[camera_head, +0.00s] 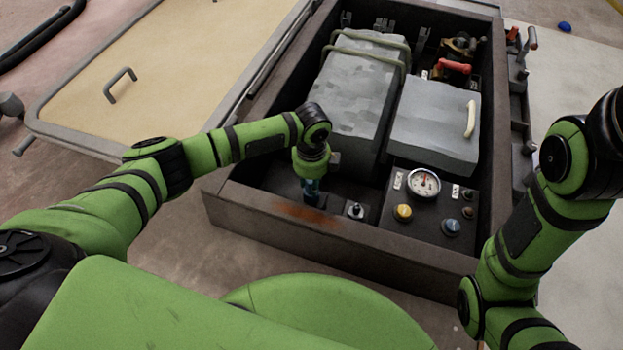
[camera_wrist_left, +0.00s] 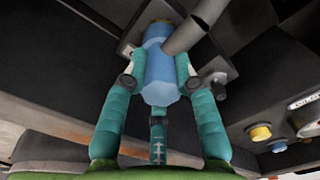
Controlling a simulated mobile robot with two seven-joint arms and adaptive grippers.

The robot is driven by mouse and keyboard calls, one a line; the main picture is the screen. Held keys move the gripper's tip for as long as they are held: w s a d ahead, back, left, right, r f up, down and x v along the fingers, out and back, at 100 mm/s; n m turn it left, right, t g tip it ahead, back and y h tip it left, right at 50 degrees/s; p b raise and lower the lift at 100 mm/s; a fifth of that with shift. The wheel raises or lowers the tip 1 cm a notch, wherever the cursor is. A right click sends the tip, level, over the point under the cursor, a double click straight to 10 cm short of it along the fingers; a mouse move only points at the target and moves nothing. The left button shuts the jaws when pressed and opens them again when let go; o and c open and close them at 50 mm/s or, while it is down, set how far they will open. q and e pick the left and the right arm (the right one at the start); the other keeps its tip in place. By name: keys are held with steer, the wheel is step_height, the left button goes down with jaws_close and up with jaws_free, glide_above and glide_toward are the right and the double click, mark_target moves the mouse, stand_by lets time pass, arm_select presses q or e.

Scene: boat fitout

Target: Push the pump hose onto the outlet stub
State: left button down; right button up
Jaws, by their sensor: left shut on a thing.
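My left gripper (camera_wrist_left: 160,82) reaches down into the near left part of the dark box. In the head view my left gripper (camera_head: 312,190) mostly hides this part. A grey tube (camera_wrist_left: 187,36) comes in from above and slants across the blue part's upper end. I cannot tell whether the tube is the pump hose or the outlet stub, nor whether the two are joined. My right gripper is out of view; only its arm shows at the right.
The open box (camera_head: 270,222) has high walls close around my left gripper. A small metal fitting (camera_head: 355,210) stands beside it. A beige hatch lid (camera_head: 165,60) lies left.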

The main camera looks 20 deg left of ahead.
arm_select(q)
steer(key=shift+f, duration=0.3)
steer(key=c, duration=0.9)
jaws_free()
steer(key=shift+r, duration=0.1)
step_height(320, 180, up, 12)
steer(key=shift+f, duration=0.1)
